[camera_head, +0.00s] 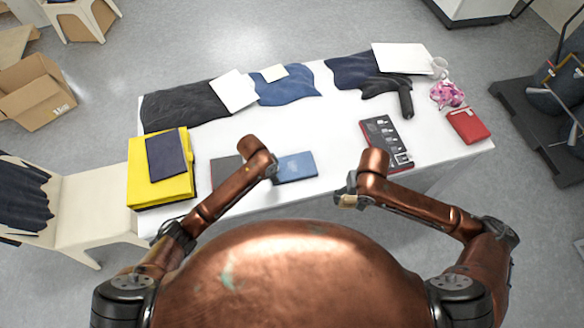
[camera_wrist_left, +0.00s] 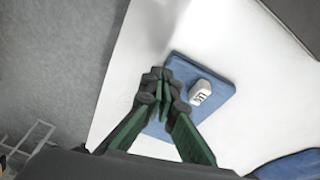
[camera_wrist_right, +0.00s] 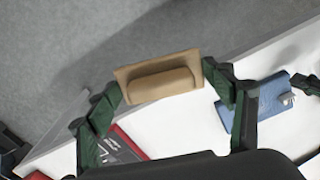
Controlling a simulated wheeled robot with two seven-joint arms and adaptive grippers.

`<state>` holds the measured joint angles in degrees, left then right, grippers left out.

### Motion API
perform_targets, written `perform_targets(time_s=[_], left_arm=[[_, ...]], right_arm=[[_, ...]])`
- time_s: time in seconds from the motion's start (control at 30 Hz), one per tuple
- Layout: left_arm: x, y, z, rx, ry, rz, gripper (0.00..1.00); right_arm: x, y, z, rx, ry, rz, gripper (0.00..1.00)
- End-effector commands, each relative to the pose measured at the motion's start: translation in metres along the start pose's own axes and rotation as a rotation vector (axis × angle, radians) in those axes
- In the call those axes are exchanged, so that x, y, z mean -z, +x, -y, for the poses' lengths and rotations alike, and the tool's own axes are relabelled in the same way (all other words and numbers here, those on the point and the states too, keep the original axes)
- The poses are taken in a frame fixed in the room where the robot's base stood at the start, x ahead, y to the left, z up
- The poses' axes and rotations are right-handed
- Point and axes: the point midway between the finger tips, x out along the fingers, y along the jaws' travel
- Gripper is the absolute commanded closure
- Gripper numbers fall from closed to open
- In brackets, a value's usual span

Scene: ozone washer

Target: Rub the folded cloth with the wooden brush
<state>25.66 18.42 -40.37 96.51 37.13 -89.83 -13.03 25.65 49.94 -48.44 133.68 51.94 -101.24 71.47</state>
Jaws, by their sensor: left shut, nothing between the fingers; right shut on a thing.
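The folded blue cloth (camera_head: 296,167) lies flat near the table's front edge. In the left wrist view the cloth (camera_wrist_left: 215,95) carries a small white block (camera_wrist_left: 201,93) with dark marking. My left gripper (camera_head: 270,171) is shut and empty at the cloth's left edge; its fingertips (camera_wrist_left: 165,85) overlap the cloth in the left wrist view, and I cannot tell whether they touch it. My right gripper (camera_head: 347,194) is shut on the wooden brush (camera_wrist_right: 158,77), a tan block with a raised grip. It holds the brush right of the cloth, by the table's front edge. The brush's underside is hidden.
A red-edged dark case (camera_head: 385,142) lies right of the cloth, with a red pouch (camera_head: 467,125) beyond. A yellow stack (camera_head: 145,185) is at the left. Dark garments (camera_head: 185,105) and white sheets (camera_head: 234,90) line the back. The table's middle is clear.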

Motion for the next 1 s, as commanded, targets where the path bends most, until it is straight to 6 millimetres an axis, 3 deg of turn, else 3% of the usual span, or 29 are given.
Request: perform_targets(time_s=[0.1, 0.3, 0.53, 0.77, 1.0], left_arm=[[0.016, -0.014, 0.024, 0.011, 0.087, 0.069, 1.00], [0.029, -0.039, 0.059, 0.025, 0.176, 0.170, 1.00], [0.033, -0.057, 0.081, 0.037, 0.211, 0.226, 1.00], [0.031, -0.049, 0.084, 0.037, 0.214, 0.232, 1.00], [0.026, -0.026, 0.086, 0.037, 0.212, 0.232, 1.00]], right_arm=[[0.000, 0.000, 0.000, 0.000, 0.000, 0.000, 0.44], [0.000, -0.001, 0.000, 0.000, 0.000, 0.000, 0.44], [0.000, 0.000, 0.000, 0.000, 0.000, 0.000, 0.44], [-0.001, 0.011, 0.000, 0.000, 0.000, 0.002, 0.44], [-0.001, 0.038, 0.000, 0.000, 0.000, 0.007, 0.44]])
